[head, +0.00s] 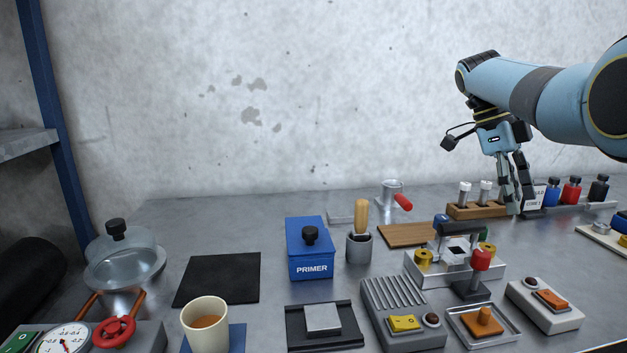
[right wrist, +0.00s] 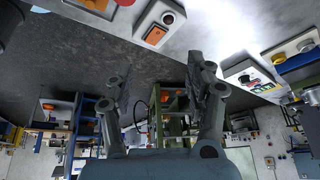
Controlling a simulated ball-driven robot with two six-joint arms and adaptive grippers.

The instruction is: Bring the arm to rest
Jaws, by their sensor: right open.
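My right arm comes in from the right edge of the head view, pale blue and grey. Its right gripper (head: 517,208) points down over the back right of the table, its fingertips overlapping the right end of a wooden vial rack (head: 462,212) in the picture. I cannot tell whether they touch anything there. In the right wrist view the two dark fingers of the right gripper (right wrist: 158,75) stand apart with nothing held between them. My left gripper is in neither view.
Red, blue and black bottles (head: 571,191) stand right of the gripper, beside a white labelled card (head: 538,196). A metal fixture (head: 487,273) stands nearer. A blue PRIMER box (head: 311,250) and a cup (head: 205,325) are further left. The wall behind is bare.

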